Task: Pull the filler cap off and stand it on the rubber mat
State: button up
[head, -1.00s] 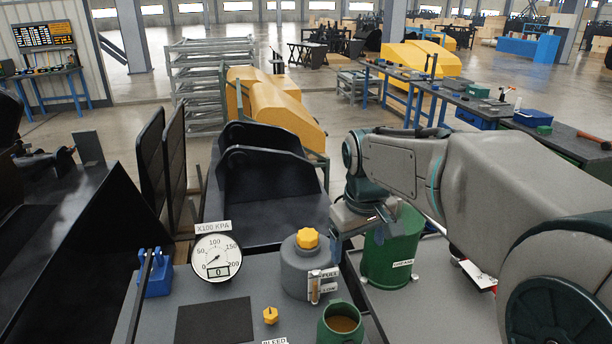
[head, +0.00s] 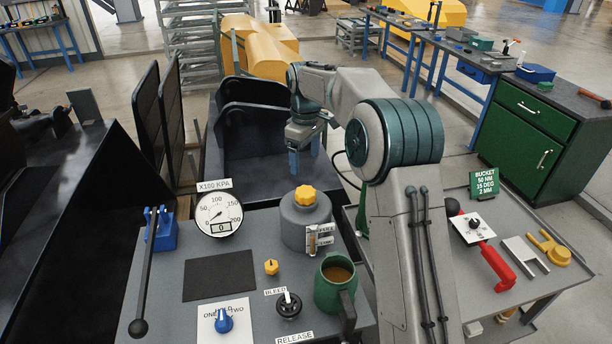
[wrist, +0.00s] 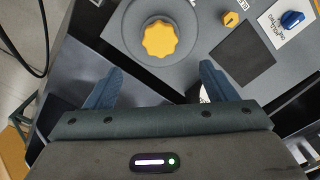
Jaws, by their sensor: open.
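The yellow, lobed filler cap (head: 305,196) sits on top of the grey round reservoir (head: 304,228). In the wrist view the cap (wrist: 160,39) lies ahead of my fingers, near the upper middle. The black rubber mat (head: 220,276) lies flat and bare on the grey bench, left of the reservoir; part of it shows in the wrist view (wrist: 243,53). My gripper (head: 305,163) hangs above and behind the reservoir, fingers pointing down.
A pressure gauge (head: 219,214) stands behind the mat, with a blue-based lever (head: 152,270) left of it. A small yellow bleed knob (head: 271,267), a black release knob (head: 288,304) and a green mug (head: 335,281) stand near the reservoir. A blue knob (head: 223,320) is in front of the mat.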

aim_at(306, 191)
notch_tip(306, 191, down, 12)
jog(key=shift+r+p, duration=0.1)
jog(key=shift+p, duration=0.75)
jog(key=shift+r, duration=0.1)
jog(key=c, duration=1.2)
